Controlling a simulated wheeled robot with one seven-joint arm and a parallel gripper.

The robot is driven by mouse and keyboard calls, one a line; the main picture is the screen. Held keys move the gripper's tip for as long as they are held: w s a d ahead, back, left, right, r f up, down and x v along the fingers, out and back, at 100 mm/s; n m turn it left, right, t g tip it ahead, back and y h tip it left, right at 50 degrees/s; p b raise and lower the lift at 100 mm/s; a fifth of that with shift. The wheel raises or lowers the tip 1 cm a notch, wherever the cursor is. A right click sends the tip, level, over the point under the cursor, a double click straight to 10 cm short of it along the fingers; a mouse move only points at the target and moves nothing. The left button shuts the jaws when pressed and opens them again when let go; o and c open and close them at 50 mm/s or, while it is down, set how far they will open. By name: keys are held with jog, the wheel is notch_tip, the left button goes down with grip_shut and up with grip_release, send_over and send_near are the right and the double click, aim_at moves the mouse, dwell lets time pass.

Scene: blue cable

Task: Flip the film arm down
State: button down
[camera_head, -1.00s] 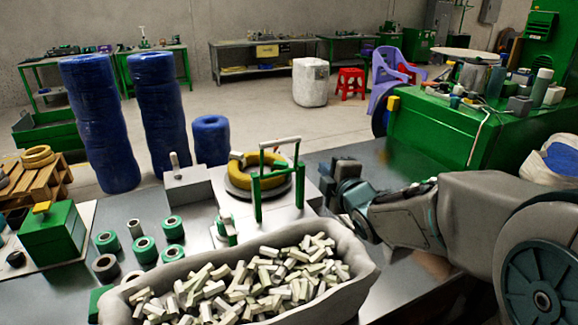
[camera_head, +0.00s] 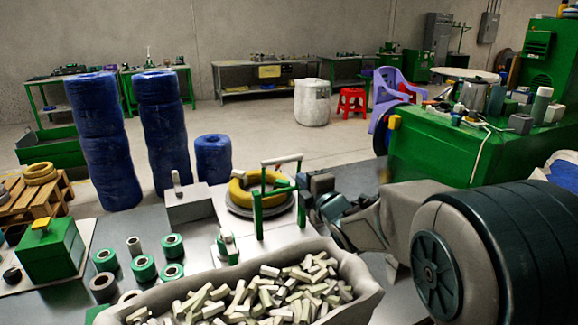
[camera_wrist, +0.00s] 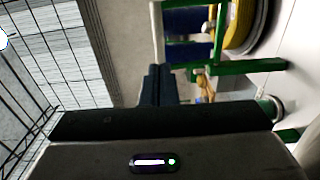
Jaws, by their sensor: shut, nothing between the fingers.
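The film arm, a frame with green posts and a white top bar (camera_head: 281,161), stands upright on the machine in front of the yellow coil. In the wrist view its white bar (camera_wrist: 157,30) runs up the picture just beyond the fingers, with green rods to the right. My gripper (camera_head: 308,186) is just right of the frame in the head view. In the wrist view the dark fingers (camera_wrist: 158,82) are together with nothing between them. They appear close to the white bar; whether they touch it I cannot tell.
A yellow coil (camera_head: 240,192) lies on the round holder behind the frame. A bin of pale metal pieces (camera_head: 366,277) stands in front. Green rolls (camera_head: 144,268) lie to the left, and blue wrapped stacks (camera_head: 110,160) stand behind. A green cabinet (camera_head: 430,152) is at right.

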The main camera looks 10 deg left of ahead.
aim_at(284, 161)
jog(key=p+x, duration=0.1)
jog(key=x, duration=0.8)
jog(key=shift+w+a, duration=0.15)
jog(key=shift+r+p, duration=0.15)
jog(key=shift+p, duration=0.35)
